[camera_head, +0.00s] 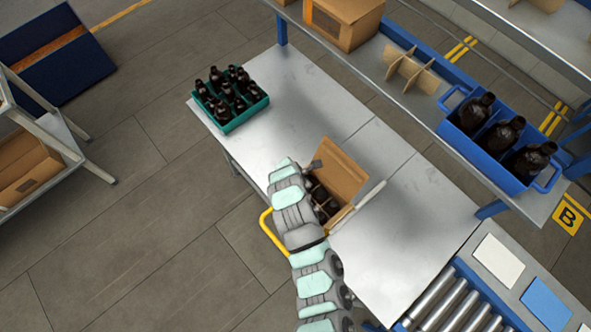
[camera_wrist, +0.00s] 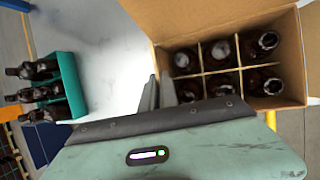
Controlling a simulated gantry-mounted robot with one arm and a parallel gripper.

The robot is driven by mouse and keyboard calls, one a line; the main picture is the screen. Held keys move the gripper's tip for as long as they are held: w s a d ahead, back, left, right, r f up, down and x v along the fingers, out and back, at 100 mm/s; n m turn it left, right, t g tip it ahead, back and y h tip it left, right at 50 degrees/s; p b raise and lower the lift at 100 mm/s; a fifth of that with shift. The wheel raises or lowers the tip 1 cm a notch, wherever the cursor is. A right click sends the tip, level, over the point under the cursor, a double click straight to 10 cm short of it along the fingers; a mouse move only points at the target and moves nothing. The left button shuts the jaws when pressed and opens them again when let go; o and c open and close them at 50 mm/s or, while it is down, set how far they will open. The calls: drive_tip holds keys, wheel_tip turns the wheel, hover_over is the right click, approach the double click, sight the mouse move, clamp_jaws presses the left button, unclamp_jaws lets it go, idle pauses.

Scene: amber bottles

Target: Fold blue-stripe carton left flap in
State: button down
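The open brown carton (camera_head: 342,172) stands on the metal table beside my gripper, with a large flap raised on its far right side. In the wrist view the carton (camera_wrist: 285,30) holds dark bottles (camera_wrist: 222,50) in divided cells. A flap (camera_wrist: 175,15) spreads at its top left and another (camera_wrist: 312,45) at its right. No blue stripe can be made out. My gripper (camera_wrist: 158,92) has its two fingers close together, with nothing seen between them, at the carton's left edge. I cannot tell if they touch it. My arm hides the carton's near left side in the head view.
A green crate of dark bottles (camera_head: 231,112) stands at the table's far left end. A blue crate with large bottles (camera_head: 480,150) sits on the shelf at right.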

drive_tip(key=t+y+b, duration=0.1)
drive_tip(key=t+b, duration=0.1)
drive_tip(key=b, duration=0.1)
drive_tip(key=s+d+f+m+t+y+b, duration=0.1)
drive_tip(key=t+y+b, duration=0.1)
drive_tip(key=b, duration=0.1)
drive_tip(key=s+f+m+t+y+b, duration=0.1)
drive_tip(key=t+b, duration=0.1)
drive_tip(key=b, duration=0.1)
drive_tip(key=shift+d+f+t+y, duration=0.2)
drive_tip(key=shift+d+t+y, duration=0.1)
drive_tip(key=shift+d, duration=0.1)
drive_tip(key=shift+b, duration=0.4)
drive_tip(key=shift+r, duration=0.1)
drive_tip(key=c, duration=1.6)
unclamp_jaws()
drive_tip(key=shift+s+d+r, duration=0.1)
